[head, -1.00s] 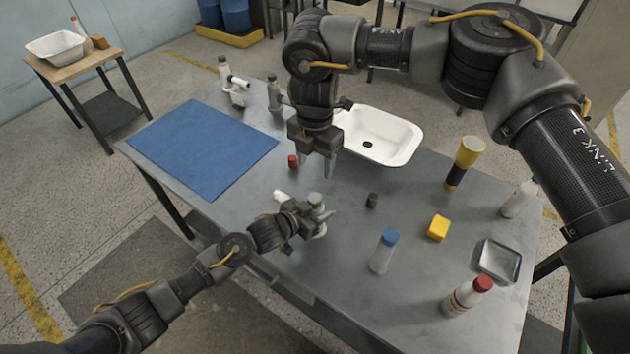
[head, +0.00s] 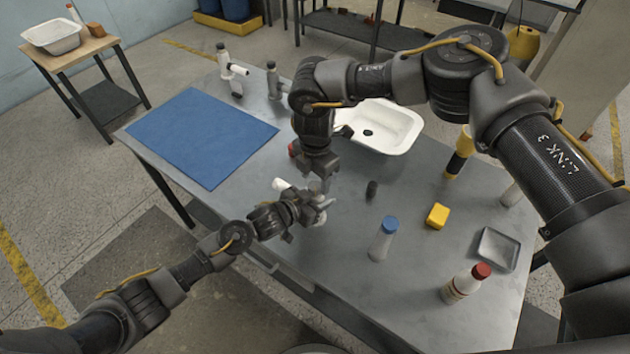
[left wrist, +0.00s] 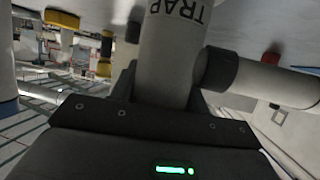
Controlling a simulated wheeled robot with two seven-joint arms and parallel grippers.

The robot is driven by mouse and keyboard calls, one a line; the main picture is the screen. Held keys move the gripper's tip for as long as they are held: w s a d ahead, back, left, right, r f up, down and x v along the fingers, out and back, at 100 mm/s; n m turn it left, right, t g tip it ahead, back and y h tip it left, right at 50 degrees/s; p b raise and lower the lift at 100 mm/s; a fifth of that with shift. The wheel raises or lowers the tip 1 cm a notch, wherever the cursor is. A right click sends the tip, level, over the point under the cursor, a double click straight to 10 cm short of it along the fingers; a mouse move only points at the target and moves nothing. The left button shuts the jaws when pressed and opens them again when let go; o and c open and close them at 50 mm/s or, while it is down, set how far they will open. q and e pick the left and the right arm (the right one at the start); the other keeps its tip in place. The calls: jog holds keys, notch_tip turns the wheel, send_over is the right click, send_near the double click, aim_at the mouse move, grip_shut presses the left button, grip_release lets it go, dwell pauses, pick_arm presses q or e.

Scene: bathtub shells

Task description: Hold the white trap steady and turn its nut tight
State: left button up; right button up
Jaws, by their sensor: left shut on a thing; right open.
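The white trap (head: 281,184) stands near the table's front edge. Its side pipe points left in the head view, and its body is mostly hidden by my grippers. My left gripper (head: 318,208) is shut on the trap. In the left wrist view the trap body (left wrist: 172,55) bears the letters TRAP, and a dark collar (left wrist: 216,69) joins it to the white side pipe (left wrist: 270,82). My right gripper (head: 320,186) is open, pointing down just above the trap's top. I cannot tell whether its fingers touch it. The nut at the trap's top is hidden in the head view.
A white basin (head: 390,128) stands behind my right arm. A blue mat (head: 200,138) covers the table's left part. To the right stand a dark cylinder (head: 371,189), a blue-capped bottle (head: 382,240), a yellow block (head: 437,215), a metal tray (head: 484,248) and a red-capped bottle (head: 462,285).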

aim_at(315, 185)
jog(key=shift+f, duration=1)
jog(key=c, duration=1)
jog(key=n, duration=0.4)
jog(key=shift+n, duration=0.4)
jog(key=o, duration=1)
jog(key=shift+r, duration=0.1)
notch_tip(315, 185, up, 12)
